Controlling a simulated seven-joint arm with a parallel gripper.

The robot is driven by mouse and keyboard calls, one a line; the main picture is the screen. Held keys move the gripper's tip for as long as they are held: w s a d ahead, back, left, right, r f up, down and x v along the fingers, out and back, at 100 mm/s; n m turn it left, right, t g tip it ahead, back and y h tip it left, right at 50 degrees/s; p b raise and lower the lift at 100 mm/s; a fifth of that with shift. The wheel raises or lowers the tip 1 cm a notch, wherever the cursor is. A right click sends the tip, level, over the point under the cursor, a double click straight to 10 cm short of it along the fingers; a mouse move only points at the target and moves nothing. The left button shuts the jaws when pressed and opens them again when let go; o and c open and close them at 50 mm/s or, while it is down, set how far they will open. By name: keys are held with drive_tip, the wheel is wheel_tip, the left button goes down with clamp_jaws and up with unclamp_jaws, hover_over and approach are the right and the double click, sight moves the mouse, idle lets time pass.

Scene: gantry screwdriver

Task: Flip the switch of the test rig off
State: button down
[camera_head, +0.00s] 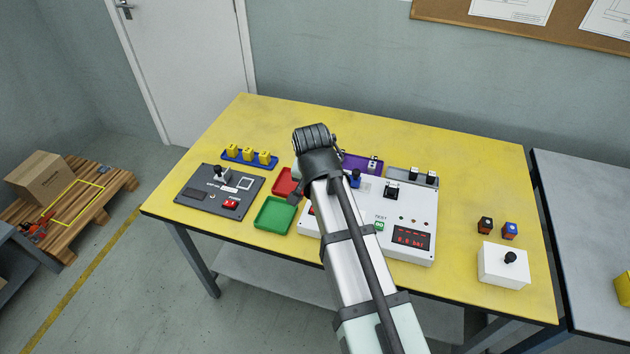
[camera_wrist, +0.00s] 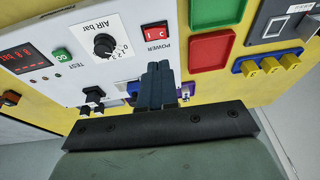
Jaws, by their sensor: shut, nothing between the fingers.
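The test rig is a white panel (camera_head: 405,225) on the yellow table, partly hidden behind my arm in the head view. Its red POWER rocker switch (camera_wrist: 155,34), with white marks on it, is in clear view in the wrist view. In the head view only a red sliver of it (camera_head: 311,210) shows beside my arm. My gripper (camera_wrist: 159,66) is shut and empty, its fingertips just below the switch in the wrist picture. I see no touch, and the height gap is hard to judge. The head view hides the fingers behind my arm.
A black AIR bar knob (camera_wrist: 104,45) and green TEST button (camera_wrist: 61,55) are on the rig. Red (camera_wrist: 210,51) and green (camera_head: 274,214) trays lie beside it. A white box (camera_head: 503,271) stands right.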

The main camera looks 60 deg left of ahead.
drive_tip(key=x, duration=0.5)
drive_tip(key=s+x, duration=0.1)
drive_tip(key=x, duration=0.2)
drive_tip(key=shift+s+d+f, duration=0.1)
drive_tip(key=shift+d+f, duration=0.05)
drive_tip(key=shift+d, duration=0.1)
drive_tip(key=shift+s+a+f+t+h, duration=0.2)
drive_tip(key=shift+a+f+t+h, duration=0.05)
drive_tip(key=shift+f+t+h, duration=0.15)
drive_tip(key=shift+d+f, duration=0.1)
drive_tip(key=shift+d, duration=0.05)
drive_tip(key=shift+w+d, duration=0.1)
drive_tip(key=shift+d, duration=0.05)
